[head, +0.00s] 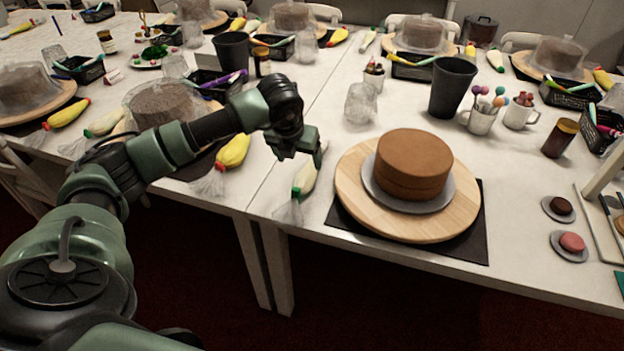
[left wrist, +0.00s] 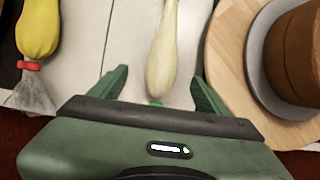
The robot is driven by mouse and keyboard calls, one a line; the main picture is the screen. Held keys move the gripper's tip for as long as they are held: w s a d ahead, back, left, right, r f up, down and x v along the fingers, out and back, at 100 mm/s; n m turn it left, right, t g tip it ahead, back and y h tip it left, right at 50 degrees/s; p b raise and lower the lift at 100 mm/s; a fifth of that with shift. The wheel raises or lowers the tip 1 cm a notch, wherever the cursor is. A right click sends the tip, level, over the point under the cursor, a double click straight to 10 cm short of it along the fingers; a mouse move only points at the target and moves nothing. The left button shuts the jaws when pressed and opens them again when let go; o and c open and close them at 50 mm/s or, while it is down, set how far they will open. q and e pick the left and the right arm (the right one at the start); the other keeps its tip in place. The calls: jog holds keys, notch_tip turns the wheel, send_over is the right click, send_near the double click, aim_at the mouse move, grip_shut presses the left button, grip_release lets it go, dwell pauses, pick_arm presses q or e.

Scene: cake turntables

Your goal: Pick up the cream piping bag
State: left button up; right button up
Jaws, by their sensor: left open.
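The cream piping bag (head: 306,178) lies on the white table just left of the wooden turntable, with a green tie and a clear crumpled end toward the front edge. My left gripper (head: 300,159) is above it, pointing down, and covers its far part in the head view. In the left wrist view, the cream bag (left wrist: 164,52) runs between the two open green fingers (left wrist: 159,76), with space on both sides. Its green tie shows close to the gripper body. I cannot tell whether the fingers reach down to its height. My right gripper is not in view.
The turntable (head: 350,196) with a brown cake (head: 413,160) stands right of the bag on a black mat. A yellow piping bag (head: 233,151) lies to the left, across the table seam. A clear crumpled bag (head: 361,104) and a black cup (head: 452,86) stand behind.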

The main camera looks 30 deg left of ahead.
aim_at(306, 171)
pick_arm(q)
jog(key=x, duration=0.3)
jog(key=shift+w+d+f+b, duration=0.15)
jog(key=shift+w+b, duration=0.15)
jog(key=shift+p+x, duration=0.55)
jog(key=shift+x, duration=2.65)
jog(key=shift+w, duration=0.1)
jog(key=c, duration=0.9)
